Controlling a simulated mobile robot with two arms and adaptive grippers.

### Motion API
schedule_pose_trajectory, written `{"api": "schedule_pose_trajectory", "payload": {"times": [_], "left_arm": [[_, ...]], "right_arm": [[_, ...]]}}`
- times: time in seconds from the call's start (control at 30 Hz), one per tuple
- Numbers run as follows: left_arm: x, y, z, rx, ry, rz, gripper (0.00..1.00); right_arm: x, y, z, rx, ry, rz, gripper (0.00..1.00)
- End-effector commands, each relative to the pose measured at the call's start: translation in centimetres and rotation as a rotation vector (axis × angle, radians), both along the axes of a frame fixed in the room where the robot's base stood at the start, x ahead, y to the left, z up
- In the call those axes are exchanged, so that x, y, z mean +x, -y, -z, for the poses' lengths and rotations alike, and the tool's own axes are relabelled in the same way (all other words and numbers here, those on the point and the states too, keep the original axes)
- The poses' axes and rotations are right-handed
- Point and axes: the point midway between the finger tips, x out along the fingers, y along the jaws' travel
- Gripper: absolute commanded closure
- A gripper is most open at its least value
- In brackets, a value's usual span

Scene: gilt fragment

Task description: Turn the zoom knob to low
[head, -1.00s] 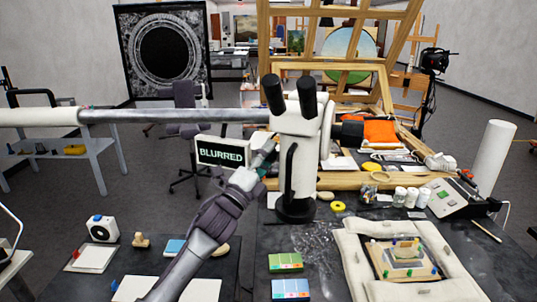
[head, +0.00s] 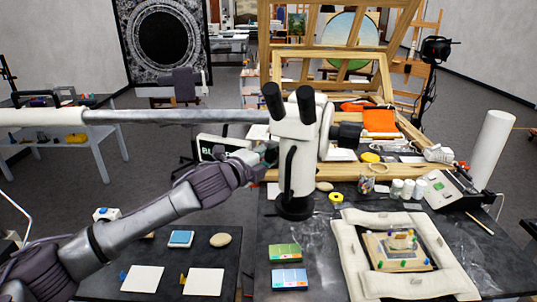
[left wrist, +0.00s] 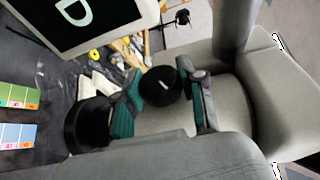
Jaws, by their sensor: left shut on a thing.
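A short white mark shows on the knob's face. The display (head: 205,146) to the left is mostly hidden by my arm; only its first letters, "BL", show. Its edge with a "D" shows in the left wrist view (left wrist: 92,22). My right gripper is out of view.
A padded frame (head: 350,255) with a small gilt piece lies on the right of the table. Green and blue boxes (head: 286,252) sit in front of the microscope. A grey horizontal boom (head: 180,117) crosses behind my arm. White cards (head: 143,279) lie at the lower left.

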Motion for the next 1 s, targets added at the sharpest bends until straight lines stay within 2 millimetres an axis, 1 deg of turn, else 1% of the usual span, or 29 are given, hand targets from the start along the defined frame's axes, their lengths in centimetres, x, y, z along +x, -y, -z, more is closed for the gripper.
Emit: {"api": "schedule_pose_trajectory", "payload": {"times": [0.2,0.57,0.6,0.73,0.77,1.0], "left_arm": [[0.01,-0.01,0.1,0.013,-0.039,0.0,0.95],[-0.01,0.04,0.13,0.012,-0.043,0.0,0.95],[-0.01,0.05,0.12,0.013,-0.042,0.001,0.57],[-0.02,0.06,0.1,0.012,-0.042,0.002,0.35],[-0.02,0.06,0.09,0.012,-0.042,0.002,0.34],[-0.01,0.05,0.0,0.012,-0.039,0.002,0.34]], "right_arm": [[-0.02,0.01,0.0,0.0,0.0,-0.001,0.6],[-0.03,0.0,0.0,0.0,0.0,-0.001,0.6],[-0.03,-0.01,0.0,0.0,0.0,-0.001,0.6],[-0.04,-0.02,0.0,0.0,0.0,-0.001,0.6],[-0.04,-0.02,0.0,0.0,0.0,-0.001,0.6],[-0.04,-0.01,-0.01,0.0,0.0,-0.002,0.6]]}}
